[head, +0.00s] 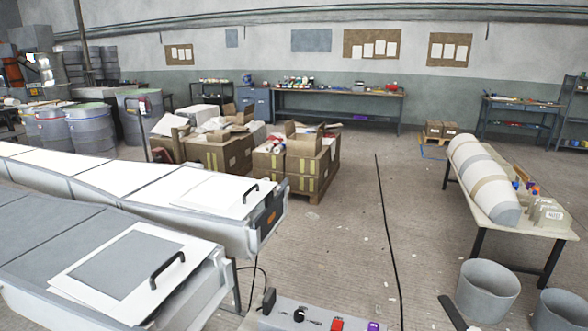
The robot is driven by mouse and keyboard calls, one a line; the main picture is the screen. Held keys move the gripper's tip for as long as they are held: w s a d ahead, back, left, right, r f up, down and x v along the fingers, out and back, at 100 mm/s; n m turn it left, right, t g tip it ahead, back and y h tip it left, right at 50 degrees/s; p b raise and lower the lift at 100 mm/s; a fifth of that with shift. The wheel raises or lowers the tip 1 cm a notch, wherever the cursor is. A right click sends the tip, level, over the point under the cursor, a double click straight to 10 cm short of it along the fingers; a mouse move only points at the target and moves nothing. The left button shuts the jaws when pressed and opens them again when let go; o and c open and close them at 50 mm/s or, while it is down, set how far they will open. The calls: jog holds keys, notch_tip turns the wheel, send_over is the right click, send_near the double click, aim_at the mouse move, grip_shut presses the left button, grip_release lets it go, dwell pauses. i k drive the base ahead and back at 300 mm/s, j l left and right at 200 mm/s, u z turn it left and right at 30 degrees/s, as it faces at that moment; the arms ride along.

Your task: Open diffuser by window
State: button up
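Two long white trough-like bodies run along the left side, and I cannot tell for sure which one the task calls the diffuser. The nearer one (50,240) carries a white-framed lid with a grey panel (108,264) and a black bar handle (167,270). The farther one (125,180) carries a plain white lid (208,192) with a black handle (250,193). Its right end has a dark patch with orange (271,216). Both lids appear to lie flat on top. No outside window is visible. My gripper is not in view.
A panel with a black knob (299,315) and red and purple buttons is at the bottom edge. A black cable (388,235) crosses the floor. Boxes (310,165) on a pallet stand behind. A table (535,215) and grey bins (487,291) are right. The middle floor is mostly open.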

aim_at(127, 278)
jog(key=u, duration=1.35)
